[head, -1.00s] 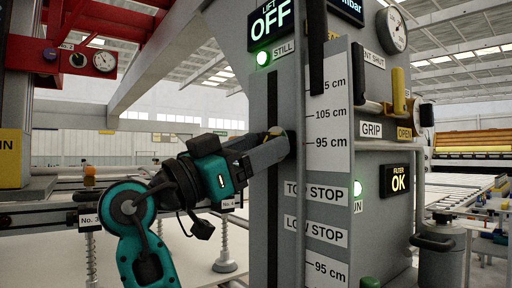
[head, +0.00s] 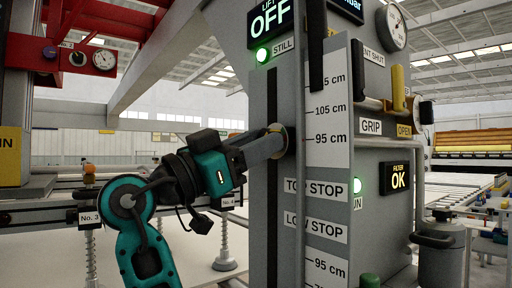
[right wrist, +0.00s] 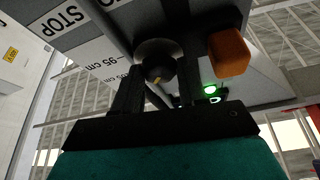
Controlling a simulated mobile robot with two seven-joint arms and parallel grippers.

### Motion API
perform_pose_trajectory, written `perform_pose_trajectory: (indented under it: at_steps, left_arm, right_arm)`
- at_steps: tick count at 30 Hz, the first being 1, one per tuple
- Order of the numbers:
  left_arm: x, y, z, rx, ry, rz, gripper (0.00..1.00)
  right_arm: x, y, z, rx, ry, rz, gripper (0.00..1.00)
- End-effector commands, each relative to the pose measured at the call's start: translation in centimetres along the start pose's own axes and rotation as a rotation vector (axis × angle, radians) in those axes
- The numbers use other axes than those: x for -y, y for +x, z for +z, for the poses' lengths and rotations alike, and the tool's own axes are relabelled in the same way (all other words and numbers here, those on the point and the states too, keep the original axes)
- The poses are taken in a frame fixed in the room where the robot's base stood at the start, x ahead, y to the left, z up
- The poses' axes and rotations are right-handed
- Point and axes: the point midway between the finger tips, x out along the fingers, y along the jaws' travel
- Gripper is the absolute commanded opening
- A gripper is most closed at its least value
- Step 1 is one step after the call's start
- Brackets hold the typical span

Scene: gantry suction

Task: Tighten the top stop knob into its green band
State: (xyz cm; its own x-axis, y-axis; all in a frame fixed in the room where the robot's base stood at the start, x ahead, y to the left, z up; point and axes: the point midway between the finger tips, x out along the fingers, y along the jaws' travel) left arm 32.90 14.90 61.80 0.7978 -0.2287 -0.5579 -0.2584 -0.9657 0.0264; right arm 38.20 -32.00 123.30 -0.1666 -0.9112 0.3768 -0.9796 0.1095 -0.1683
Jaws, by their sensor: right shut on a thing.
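The top stop knob is a dark round knob (right wrist: 157,65) with a small yellowish mark, between the fingers in the right wrist view. In the head view only a bit of its rim (head: 287,133) shows past my gripper, against the grey column at about the 95 cm mark. My right gripper (head: 279,144) reaches it from the left and is shut on it; the fingers also show in the right wrist view (right wrist: 157,92). The TOP STOP label (head: 316,188) is lower on the column. I cannot make out a green band. My left gripper is in neither view.
The grey column (head: 263,230) has a dark vertical slot beside the knob. A lit LIFT OFF display (head: 271,17) is above. An orange block (right wrist: 229,52) sits close right of the knob in the right wrist view, near a green lamp (right wrist: 210,89).

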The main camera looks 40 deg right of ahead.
Motion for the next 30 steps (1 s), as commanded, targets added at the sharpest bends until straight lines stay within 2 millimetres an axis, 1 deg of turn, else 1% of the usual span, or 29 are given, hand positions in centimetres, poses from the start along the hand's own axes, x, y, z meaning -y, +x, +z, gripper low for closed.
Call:
perform_pose_trajectory:
  at_steps: [1, 4, 6, 12, 17, 18, 26, 30]
  left_arm:
    - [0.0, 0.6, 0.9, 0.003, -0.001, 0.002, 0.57]
    - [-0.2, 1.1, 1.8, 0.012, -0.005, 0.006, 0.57]
    - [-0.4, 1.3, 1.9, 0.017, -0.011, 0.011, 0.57]
    - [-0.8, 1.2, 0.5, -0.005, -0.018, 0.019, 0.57]
    - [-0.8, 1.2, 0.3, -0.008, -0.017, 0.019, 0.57]
    - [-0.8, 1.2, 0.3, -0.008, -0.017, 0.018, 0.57]
    - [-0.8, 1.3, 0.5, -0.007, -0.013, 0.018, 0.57]
    - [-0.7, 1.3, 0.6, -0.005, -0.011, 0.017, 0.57]
  right_arm:
    - [-0.1, -0.2, 0.5, 0.0, 0.028, 0.012, 0.11]
    - [-0.1, -0.2, 0.5, 0.001, 0.085, 0.036, 0.11]
    - [0.0, -0.1, 0.4, 0.0, 0.122, 0.051, 0.11]
    - [0.1, 0.0, 0.1, 0.001, 0.158, 0.065, 0.11]
    - [0.1, 0.0, 0.1, 0.001, 0.156, 0.065, 0.11]
    - [0.1, 0.0, 0.1, 0.001, 0.156, 0.065, 0.42]
    - [0.1, 0.0, 0.0, 0.001, 0.155, 0.064, 0.67]
    - [0.1, 0.0, 0.0, 0.0, 0.154, 0.063, 0.67]
